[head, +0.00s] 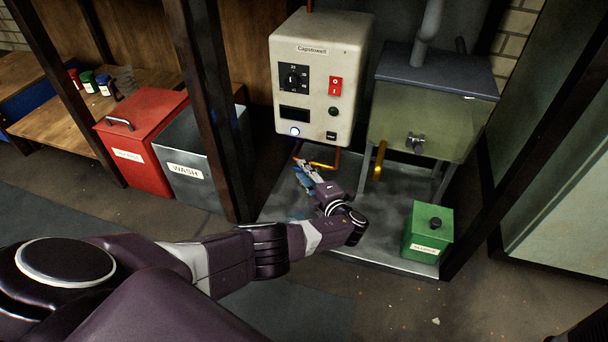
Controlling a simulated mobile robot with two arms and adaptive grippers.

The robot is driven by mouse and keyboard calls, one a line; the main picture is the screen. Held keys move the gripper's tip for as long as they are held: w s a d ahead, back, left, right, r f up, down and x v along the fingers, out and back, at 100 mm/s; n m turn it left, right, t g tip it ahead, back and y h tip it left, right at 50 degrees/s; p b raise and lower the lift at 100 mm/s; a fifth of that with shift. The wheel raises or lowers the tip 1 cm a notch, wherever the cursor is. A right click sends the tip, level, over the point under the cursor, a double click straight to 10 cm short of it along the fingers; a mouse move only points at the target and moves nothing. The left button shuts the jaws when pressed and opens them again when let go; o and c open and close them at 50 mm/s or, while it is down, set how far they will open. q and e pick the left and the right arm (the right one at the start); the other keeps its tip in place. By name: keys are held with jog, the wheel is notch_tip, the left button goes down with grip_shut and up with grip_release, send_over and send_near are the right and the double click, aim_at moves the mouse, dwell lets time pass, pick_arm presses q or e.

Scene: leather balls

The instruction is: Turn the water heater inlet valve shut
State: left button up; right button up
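The water heater (318,76) is a cream box labelled "Capstowell", with a dial, a red switch and a small display. Copper pipe (322,165) shows beneath it. My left gripper (303,170) is just below the heater's lower left, reaching up towards the pipes. A small blue part (301,182) shows beside the gripper; it may be the inlet valve's handle, but it is mostly hidden. I cannot tell whether the fingers touch it or how far they are open. My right gripper is not in view.
A green-grey tank (420,115) on legs stands right of the heater. A small green box (427,232) sits on the metal tray (385,252). A dark post (208,110), a grey "WASH" bin (200,150) and a red bin (140,140) stand left.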

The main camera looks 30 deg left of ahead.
pick_arm(q)
jog(key=shift+c, duration=0.3)
grip_shut()
jog(key=m+t+y+b, duration=0.1)
jog(key=b, duration=0.1)
jog(key=r+m+t+y+b, duration=0.1)
jog(key=m+b, duration=0.1)
jog(key=b, duration=0.1)
jog(key=d+r+m+t+y+b, duration=0.1)
jog(key=m+y+b, duration=0.1)
jog(key=shift+w, duration=0.1)
dwell(0.5)
jog(key=shift+r, duration=0.1)
dwell(0.3)
